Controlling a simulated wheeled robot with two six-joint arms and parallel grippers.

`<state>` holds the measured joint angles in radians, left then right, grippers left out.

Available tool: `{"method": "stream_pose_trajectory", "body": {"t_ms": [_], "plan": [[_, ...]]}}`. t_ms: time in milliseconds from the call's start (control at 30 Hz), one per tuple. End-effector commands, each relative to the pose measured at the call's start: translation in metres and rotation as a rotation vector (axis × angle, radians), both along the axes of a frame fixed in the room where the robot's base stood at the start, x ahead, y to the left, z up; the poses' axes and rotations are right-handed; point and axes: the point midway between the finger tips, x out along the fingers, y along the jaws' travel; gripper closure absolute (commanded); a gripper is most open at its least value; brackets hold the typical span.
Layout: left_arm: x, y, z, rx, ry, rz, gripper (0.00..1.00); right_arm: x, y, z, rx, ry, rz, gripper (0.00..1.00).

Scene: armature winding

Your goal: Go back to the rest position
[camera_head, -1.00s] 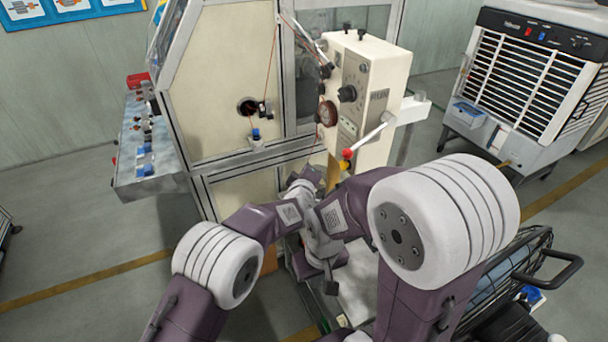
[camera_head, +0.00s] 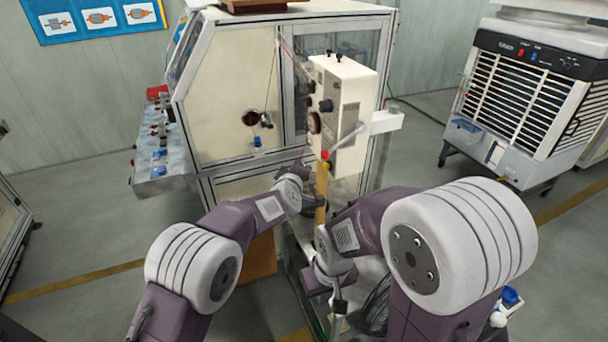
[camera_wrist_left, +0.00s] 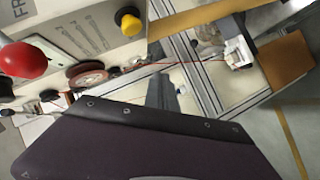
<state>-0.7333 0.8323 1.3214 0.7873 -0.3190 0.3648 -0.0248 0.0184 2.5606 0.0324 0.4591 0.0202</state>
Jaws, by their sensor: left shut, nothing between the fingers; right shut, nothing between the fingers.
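My left arm comes in from the left in the head view, with its wrist low in front of the winding machine (camera_head: 225,110). My left gripper (camera_head: 298,170) is small and partly hidden there, beside the yellow post under the control box. My right gripper (camera_head: 339,306) points down below its wrist, near the bottom middle; it is shut and empty. The two wrists are close but apart. No workpiece is visible in either gripper.
The cream control box (camera_head: 345,105) has a red-knobbed lever (camera_head: 325,155) and a yellow post (camera_head: 321,190) close to my wrists. A switch panel (camera_head: 155,160) juts from the machine's left. An air cooler (camera_head: 525,95) stands right.

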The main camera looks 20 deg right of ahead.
Motion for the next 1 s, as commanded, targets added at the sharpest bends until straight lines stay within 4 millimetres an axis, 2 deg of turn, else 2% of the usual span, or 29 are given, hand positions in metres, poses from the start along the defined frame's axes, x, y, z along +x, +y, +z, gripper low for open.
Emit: {"method": "stream_pose_trajectory", "body": {"t_ms": [467,567,667,700,767,800,867,900,967,1000], "plan": [[0.001,0.001,0.001,0.001,0.001,0.000,1.00,0.000,0.000,0.001,0.000,0.000,0.000,1.00],[0.009,0.012,-0.002,-0.001,-0.001,0.020,1.00,0.000,0.000,-0.004,0.000,0.000,0.000,1.00],[0.037,0.054,0.021,-0.035,-0.042,0.095,1.00,0.000,0.000,-0.018,0.000,0.000,0.000,1.00],[0.050,0.083,0.034,-0.050,-0.063,0.139,1.00,0.000,0.000,-0.026,0.000,0.000,0.000,1.00],[0.063,0.138,0.043,-0.044,-0.081,0.212,1.00,0.000,0.000,-0.039,0.000,0.000,0.000,1.00],[0.064,0.178,0.043,-0.017,-0.081,0.250,1.00,0.001,0.000,-0.048,0.000,0.000,0.000,1.00],[0.055,0.234,0.031,0.053,-0.055,0.282,1.00,0.001,0.000,-0.061,0.000,0.000,0.000,1.00],[0.042,0.267,0.017,0.115,-0.022,0.286,1.00,0.001,0.000,-0.069,0.000,0.000,0.000,1.00],[0.015,0.308,-0.011,0.216,0.045,0.275,1.00,0.001,0.000,-0.078,0.000,0.000,0.000,1.00],[-0.007,0.330,-0.032,0.284,0.097,0.255,1.00,0.001,0.000,-0.082,0.000,0.000,0.000,1.00]]}}
